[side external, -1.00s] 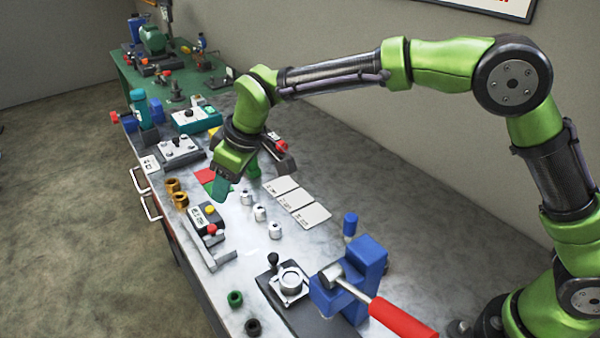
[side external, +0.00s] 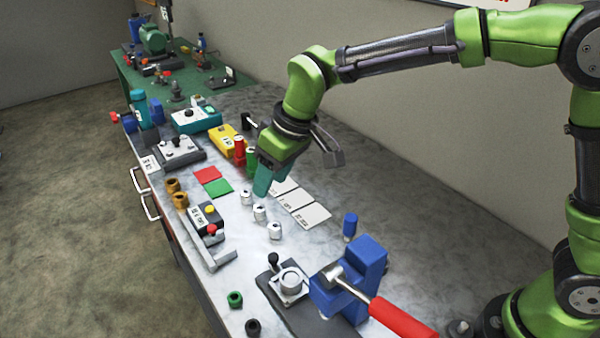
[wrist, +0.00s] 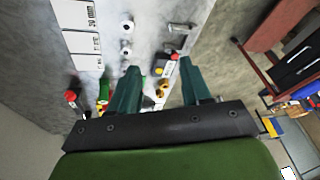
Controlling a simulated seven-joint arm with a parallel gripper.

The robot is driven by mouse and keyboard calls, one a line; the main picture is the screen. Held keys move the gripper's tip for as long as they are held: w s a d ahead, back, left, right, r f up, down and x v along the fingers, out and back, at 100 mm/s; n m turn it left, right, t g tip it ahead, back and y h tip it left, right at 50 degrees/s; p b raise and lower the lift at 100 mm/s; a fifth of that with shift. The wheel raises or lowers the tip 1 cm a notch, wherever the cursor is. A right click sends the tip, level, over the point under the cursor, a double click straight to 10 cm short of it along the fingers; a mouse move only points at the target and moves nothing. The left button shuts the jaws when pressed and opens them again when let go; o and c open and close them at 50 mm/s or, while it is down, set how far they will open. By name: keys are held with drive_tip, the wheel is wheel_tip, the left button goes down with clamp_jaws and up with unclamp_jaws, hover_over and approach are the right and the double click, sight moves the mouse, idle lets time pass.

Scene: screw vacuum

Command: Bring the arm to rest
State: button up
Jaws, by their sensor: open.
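My gripper (side external: 266,182) hangs from my green arm over the middle of the bench, near the white labelled cards. Its dark teal fingers point down. In the wrist view my gripper (wrist: 155,82) has its two fingers apart with nothing held between them. Small silver cylinders (side external: 260,213) stand on the bench just below and in front of it. A red square (side external: 207,174) and a green square (side external: 218,188) lie flat to its left. A red and a green upright part stand just behind it, partly hidden by the gripper.
A blue vise (side external: 352,282) with a red-handled tool (side external: 402,318) stands at the front right. White cards (side external: 302,208) lie right of the gripper. A yellow box (side external: 223,139), a teal box (side external: 195,120) and a grey control box (side external: 178,150) stand farther back. The bench's right side is largely clear.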

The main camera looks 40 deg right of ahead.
drive_tip(key=s+d+r+m+t, duration=0.2)
drive_tip(key=s+d+m, duration=0.2)
drive_tip(key=s+d, duration=0.6)
drive_tip(key=s+d+r+m+t, duration=0.2)
drive_tip(key=s+d+r+m, duration=0.1)
drive_tip(key=s+d, duration=0.6)
drive_tip(key=shift+s+d+r+m+h, duration=0.15)
drive_tip(key=shift+s+d+m+h, duration=0.2)
drive_tip(key=shift+d+m, duration=0.3)
drive_tip(key=shift+o, duration=0.3)
drive_tip(key=shift+a, duration=0.1)
